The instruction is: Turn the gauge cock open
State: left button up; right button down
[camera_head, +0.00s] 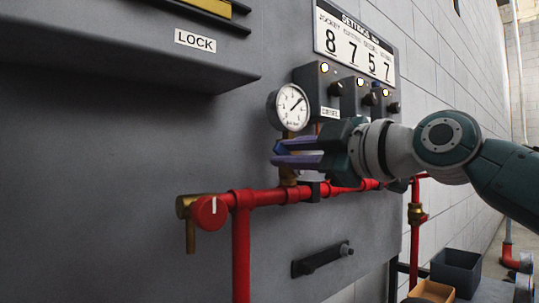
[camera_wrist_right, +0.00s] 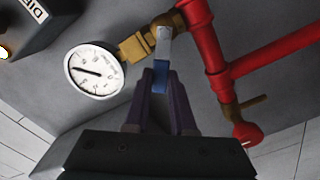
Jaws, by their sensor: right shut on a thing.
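The gauge cock shows in the right wrist view as a brass fitting (camera_wrist_right: 168,22) between the red pipe and the gauge. Its flat silver lever (camera_wrist_right: 163,45) ends in a blue grip (camera_wrist_right: 159,78). In the head view, part of the brass body (camera_head: 289,175) shows below my fingers, above the red pipe. The round white pressure gauge (camera_head: 292,106) sits above; it also shows in the wrist view (camera_wrist_right: 95,70). My right gripper (camera_head: 280,153) is shut on the blue grip, a purple finger on each side. My left gripper is not in view.
The red pipe (camera_head: 270,196) runs below the cock and has a red round knob (camera_head: 208,212) at its left end. Switch boxes (camera_head: 318,88) are just above my right gripper. Bins (camera_head: 456,270) stand low at the right.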

jog(key=c, duration=0.7)
grip_release()
jog(key=shift+c, duration=0.2)
jog(key=v, duration=1)
jog(key=shift+b, duration=0.3)
